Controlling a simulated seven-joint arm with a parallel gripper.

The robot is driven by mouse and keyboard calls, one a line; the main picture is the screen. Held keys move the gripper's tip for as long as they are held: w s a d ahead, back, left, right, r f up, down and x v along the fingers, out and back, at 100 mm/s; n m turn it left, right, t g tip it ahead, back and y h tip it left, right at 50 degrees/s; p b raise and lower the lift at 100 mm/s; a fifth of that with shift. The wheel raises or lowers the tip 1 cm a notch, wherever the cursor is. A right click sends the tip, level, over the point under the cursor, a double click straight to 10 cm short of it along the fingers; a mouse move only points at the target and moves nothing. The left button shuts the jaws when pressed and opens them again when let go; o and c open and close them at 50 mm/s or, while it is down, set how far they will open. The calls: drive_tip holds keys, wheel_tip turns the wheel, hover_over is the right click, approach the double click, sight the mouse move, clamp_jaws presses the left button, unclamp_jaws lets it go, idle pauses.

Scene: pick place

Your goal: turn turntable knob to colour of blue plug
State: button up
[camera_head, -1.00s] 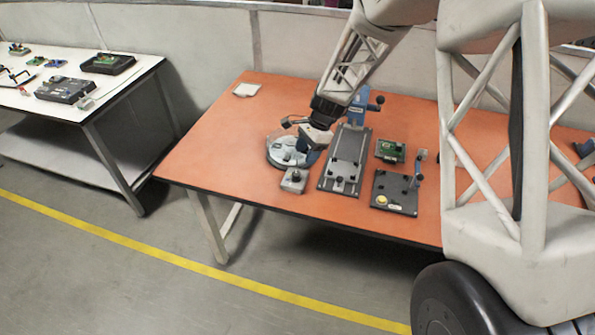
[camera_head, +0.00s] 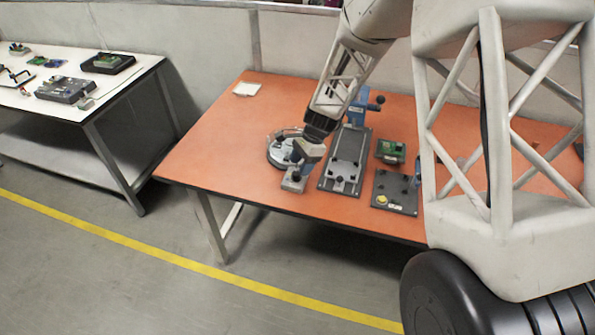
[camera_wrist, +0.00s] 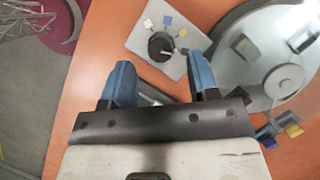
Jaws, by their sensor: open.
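The turntable (camera_head: 276,157) is a round grey-white disc at the front left of the orange table; it also shows at the right of the wrist view (camera_wrist: 235,75). Beside it is a grey control plate (camera_wrist: 135,40) with a black knob (camera_wrist: 160,46). White, blue and yellow markers stand around the knob. My gripper (camera_wrist: 160,76) has its blue fingers apart and empty, with the knob just beyond the gap between the tips. Small blue and yellow pieces (camera_wrist: 270,136) show by the disc's edge; I cannot tell whether one is the blue plug.
A dark rail fixture (camera_head: 328,181) stands right of the turntable, with a green circuit board (camera_head: 391,149) and a dark plate with a yellow button (camera_head: 381,199) further right. A white cloth-like piece (camera_head: 246,89) lies at the back left. The table's left part is clear.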

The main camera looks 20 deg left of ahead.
sight(297, 172)
drive_tip(key=shift+x, duration=1.7)
drive_tip(key=c, duration=0.9)
